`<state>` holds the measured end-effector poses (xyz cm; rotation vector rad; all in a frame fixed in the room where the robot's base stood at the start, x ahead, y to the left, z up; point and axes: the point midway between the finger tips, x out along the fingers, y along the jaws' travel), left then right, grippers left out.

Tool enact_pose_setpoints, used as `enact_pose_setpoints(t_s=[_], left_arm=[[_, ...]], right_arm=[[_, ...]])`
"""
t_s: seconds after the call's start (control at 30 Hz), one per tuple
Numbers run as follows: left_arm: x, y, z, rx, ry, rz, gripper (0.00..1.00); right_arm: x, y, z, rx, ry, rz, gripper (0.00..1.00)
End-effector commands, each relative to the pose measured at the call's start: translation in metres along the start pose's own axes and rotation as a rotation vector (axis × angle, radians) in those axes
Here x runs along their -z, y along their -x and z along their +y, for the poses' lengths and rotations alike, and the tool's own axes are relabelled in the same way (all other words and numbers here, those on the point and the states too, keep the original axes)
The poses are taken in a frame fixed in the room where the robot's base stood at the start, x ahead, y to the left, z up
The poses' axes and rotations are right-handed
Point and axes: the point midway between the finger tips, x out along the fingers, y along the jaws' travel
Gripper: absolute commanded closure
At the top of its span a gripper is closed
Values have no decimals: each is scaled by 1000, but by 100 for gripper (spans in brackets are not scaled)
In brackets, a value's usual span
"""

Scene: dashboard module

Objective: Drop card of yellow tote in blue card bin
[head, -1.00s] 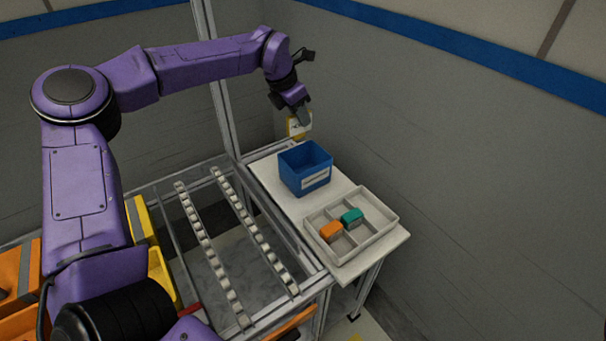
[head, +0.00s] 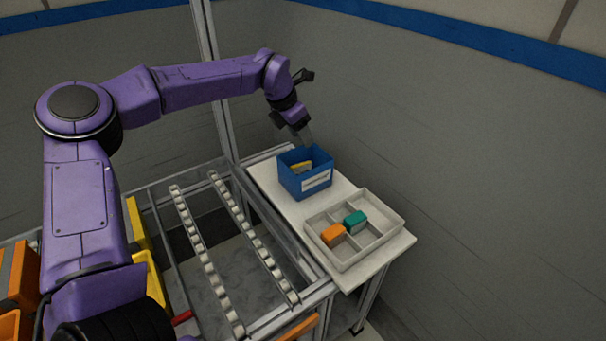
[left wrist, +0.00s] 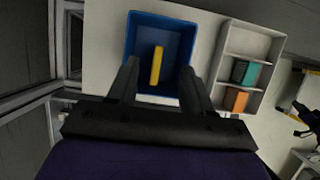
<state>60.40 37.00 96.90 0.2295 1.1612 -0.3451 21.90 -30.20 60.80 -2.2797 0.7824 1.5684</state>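The blue card bin (head: 308,181) stands on the white side table, with a white label on its front. The yellow card (head: 301,167) is inside the bin. In the left wrist view the card (left wrist: 156,66) shows as a narrow yellow strip inside the blue bin (left wrist: 186,38), between and beyond my fingertips. My left gripper (head: 308,142) is over the bin's back edge. In the left wrist view its fingers (left wrist: 159,72) are spread apart, with nothing gripped. The yellow tote (head: 150,275) is at the lower left, partly hidden by my arm. My right gripper is not in view.
A light grey divided tray (head: 385,243) with an orange block (head: 333,235) and a teal block (head: 355,220) sits on the white table (head: 276,190) in front of the bin. A roller rack (head: 205,251) stands left of the table. Orange totes (head: 20,280) are at the far left.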

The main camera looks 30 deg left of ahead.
Motion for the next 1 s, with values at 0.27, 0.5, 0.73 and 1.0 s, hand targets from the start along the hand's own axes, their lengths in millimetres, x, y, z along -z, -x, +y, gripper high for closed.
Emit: enact_pose_setpoints(t_s=[0.27,0.5,0.73,1.0], left_arm=[[0,9,0,0,1,-2,50],[-1,64,0,0,1,-4,50],[0,101,0,0,0,-1,50],[0,105,0,0,0,0,50]], right_arm=[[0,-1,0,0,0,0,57],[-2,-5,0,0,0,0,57],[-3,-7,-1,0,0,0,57],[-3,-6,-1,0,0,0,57]])
